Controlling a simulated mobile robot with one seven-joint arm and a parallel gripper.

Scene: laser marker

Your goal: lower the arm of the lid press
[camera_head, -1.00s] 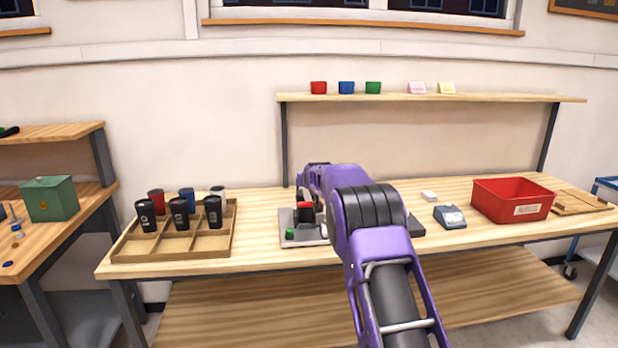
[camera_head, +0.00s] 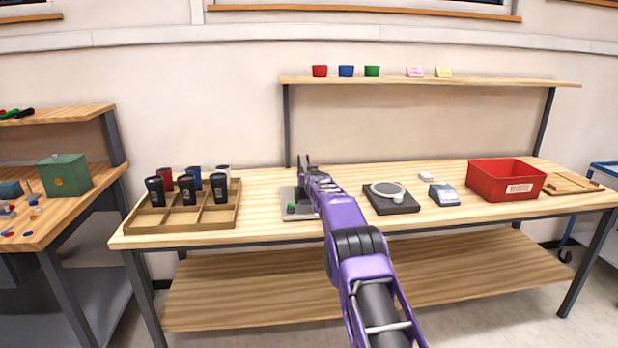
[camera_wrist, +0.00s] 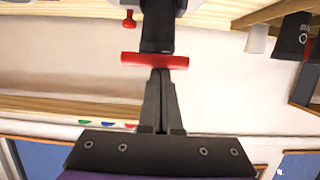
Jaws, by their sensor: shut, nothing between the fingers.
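The lid press (camera_head: 287,196) stands on the bench with a grey base and a green button (camera_head: 291,207). My purple arm covers much of it in the head view. In the wrist view, which looks upside down, the red crossbar handle (camera_wrist: 140,59) sits on a dark press arm (camera_wrist: 157,30). My gripper (camera_wrist: 160,72) is shut and empty, with its fingertips at the middle of the red bar. I cannot tell whether they touch it. A small red knob (camera_wrist: 129,19) shows beside the dark arm.
A wooden tray (camera_head: 150,223) with several tumblers stands left of the press. A dark round-plated device (camera_head: 391,197), a small grey device (camera_head: 444,195) and a red bin (camera_head: 505,182) stand to the right. A shelf (camera_head: 430,82) runs above the bench.

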